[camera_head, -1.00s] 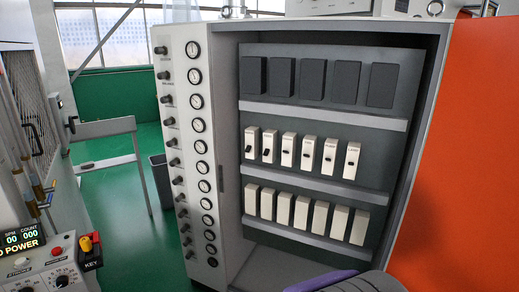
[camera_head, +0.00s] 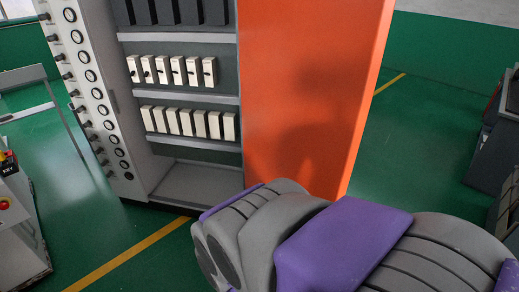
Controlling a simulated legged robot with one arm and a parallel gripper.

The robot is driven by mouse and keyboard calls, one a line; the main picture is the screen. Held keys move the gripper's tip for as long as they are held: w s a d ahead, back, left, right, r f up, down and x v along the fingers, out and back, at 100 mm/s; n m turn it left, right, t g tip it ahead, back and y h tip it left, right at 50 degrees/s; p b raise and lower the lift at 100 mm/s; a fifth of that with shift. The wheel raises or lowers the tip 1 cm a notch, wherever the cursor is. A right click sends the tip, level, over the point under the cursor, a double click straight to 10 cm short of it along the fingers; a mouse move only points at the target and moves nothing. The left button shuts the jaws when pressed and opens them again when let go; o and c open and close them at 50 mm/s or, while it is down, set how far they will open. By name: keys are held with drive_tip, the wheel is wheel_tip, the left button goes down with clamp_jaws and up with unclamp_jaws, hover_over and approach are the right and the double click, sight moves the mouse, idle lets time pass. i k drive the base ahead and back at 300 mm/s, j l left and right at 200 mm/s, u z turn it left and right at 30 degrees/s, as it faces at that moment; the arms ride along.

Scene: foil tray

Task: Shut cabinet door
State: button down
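The cabinet (camera_head: 190,182) stands at the upper left, its front open, with grey shelves inside. Its orange door (camera_head: 300,85) stands open to the right of the shelves, its face lit and its outer edge near the picture's middle right. My arm, grey and purple, reaches in from the lower right and ends low in front of the door and the cabinet's bottom. I cannot make out gripper fingers in this view. Whether the arm touches the door cannot be told. A shadow falls on the door.
Several white switch modules (camera_head: 188,122) and dark blocks sit on the shelves. A control console (camera_head: 20,225) stands at the left edge. Dark equipment (camera_head: 497,145) stands at the right edge. Green floor with yellow lines is clear right of the door and in front of the cabinet.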

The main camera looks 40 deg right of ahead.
sight(309, 69)
drive_tip(key=k+l, duration=0.15)
drive_tip(key=l, duration=0.25)
drive_tip(key=k+l+u, duration=0.1)
drive_tip(key=l, duration=0.3)
drive_tip(key=k+l, duration=0.2)
drive_tip(key=l, duration=0.2)
drive_tip(key=k+l, duration=0.15)
drive_tip(key=l, duration=0.25)
drive_tip(key=k+l+u, duration=0.1)
drive_tip(key=l, duration=0.3)
drive_tip(key=k+l, duration=0.2)
drive_tip(key=l, duration=0.15)
drive_tip(key=k+l, duration=0.15)
drive_tip(key=l, duration=0.25)
drive_tip(key=u, duration=0.05)
